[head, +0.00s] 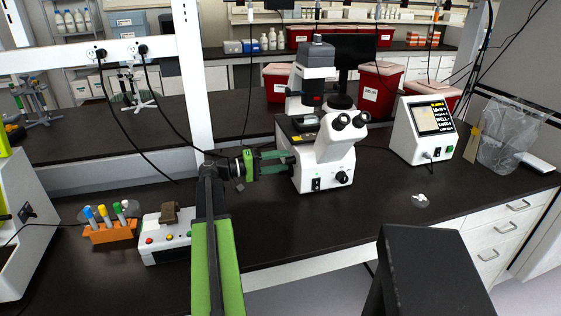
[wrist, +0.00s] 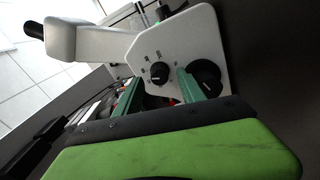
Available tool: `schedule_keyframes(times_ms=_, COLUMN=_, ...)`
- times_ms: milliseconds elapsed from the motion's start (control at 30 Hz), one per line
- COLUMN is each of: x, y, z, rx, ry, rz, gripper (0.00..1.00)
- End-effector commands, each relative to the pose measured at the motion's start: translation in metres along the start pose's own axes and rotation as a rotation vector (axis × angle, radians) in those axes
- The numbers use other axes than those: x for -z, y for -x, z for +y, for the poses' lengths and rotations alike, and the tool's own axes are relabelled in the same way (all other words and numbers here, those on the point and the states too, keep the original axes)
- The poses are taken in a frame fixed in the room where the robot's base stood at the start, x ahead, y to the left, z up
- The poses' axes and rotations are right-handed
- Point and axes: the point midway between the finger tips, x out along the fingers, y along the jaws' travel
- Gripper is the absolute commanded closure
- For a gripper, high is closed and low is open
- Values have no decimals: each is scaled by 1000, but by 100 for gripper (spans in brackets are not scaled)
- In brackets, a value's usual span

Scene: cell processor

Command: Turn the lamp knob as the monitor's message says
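The white microscope (head: 325,160) stands on the dark bench, with black eyepieces on top. In the wrist view, a small black lamp knob (wrist: 160,73) with white marks around it sits on the microscope's white side. A larger black knob (wrist: 205,78) is to its right. My gripper (head: 288,161) is at the microscope's left side. In the wrist view, its green fingers (wrist: 158,84) are apart, one on each side of the small knob, with no visible contact. The monitor (head: 434,118) shows yellow and white text on black, too small to read surely.
A white control box (head: 165,250) and an orange tube rack (head: 110,232) are on the left of the bench. A clear bag (head: 508,135) stands at the right end. A small dish with white bits (head: 420,199) lies in front of the monitor. Bench around it is clear.

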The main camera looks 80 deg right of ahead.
Motion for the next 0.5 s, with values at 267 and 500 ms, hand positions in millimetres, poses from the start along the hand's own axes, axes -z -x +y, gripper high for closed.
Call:
schedule_keyframes(times_ms=267, x=-1, y=2, z=0, rx=1, ry=0, rz=-2, gripper=53)
schedule_keyframes(times_ms=500, x=0, y=47, z=-1, rx=2, ry=0, rz=1, gripper=53)
